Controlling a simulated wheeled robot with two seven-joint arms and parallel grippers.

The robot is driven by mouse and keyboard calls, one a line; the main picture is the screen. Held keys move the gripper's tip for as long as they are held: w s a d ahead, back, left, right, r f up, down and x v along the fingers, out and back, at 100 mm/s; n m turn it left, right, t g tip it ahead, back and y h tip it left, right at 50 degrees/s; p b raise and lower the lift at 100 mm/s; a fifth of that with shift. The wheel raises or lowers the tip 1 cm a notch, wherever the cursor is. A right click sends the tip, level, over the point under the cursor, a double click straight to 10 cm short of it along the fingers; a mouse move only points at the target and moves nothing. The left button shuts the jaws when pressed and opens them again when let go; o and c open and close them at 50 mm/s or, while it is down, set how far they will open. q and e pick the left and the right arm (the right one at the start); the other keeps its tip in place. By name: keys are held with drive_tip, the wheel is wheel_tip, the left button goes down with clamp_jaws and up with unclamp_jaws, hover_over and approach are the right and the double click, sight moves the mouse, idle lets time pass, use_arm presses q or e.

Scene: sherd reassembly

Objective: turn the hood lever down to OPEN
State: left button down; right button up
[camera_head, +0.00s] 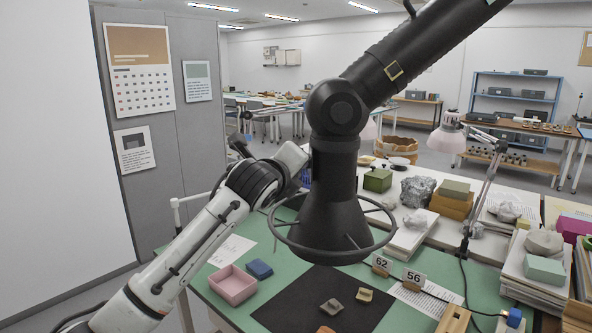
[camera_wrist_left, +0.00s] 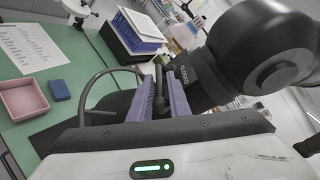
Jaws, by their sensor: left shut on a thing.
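The black extraction hood (camera_head: 325,215) hangs from a jointed black duct above the green table, with a ring around its mouth. It shows in the left wrist view too (camera_wrist_left: 262,45), where a small plate beside the lever bears a word that looks like CLOSED. The dark hood lever (camera_wrist_left: 160,78) stands between the purple fingers of my left gripper (camera_wrist_left: 166,88), which is shut on it. In the head view my left arm reaches to the hood's left side, and the fingertips and lever are hidden or too small to make out. My right gripper is not in view.
Below the hood lies a dark mat (camera_head: 290,300) with several sherds. A pink tray (camera_head: 233,284) and a blue box (camera_head: 259,269) stand left of it. Number cards, a desk lamp (camera_head: 480,165) and stacked books crowd the right side.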

use_arm(q)
drive_tip(key=shift+f+b, duration=0.35)
drive_tip(key=shift+b, duration=0.1)
drive_tip(key=t+b, duration=0.2)
drive_tip(key=b, duration=0.3)
drive_tip(key=f+m+t+h+b, duration=0.1)
drive_tip(key=t+b, duration=0.1)
drive_tip(key=b, duration=0.3)
drive_tip(key=w+f+m+t+b, duration=0.1)
drive_tip(key=t+b, duration=0.1)
drive_tip(key=b, duration=0.3)
drive_tip(key=shift+f+h, duration=0.1)
drive_tip(key=shift+h, duration=0.2)
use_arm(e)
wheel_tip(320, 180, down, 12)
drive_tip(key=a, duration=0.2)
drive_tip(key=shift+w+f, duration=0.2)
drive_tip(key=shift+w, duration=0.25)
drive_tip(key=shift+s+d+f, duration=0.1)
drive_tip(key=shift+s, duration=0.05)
use_arm(q)
drive_tip(key=c, duration=1.9)
unclamp_jaws()
drive_tip(key=shift+o, duration=0.2)
drive_tip(key=shift+s, duration=0.1)
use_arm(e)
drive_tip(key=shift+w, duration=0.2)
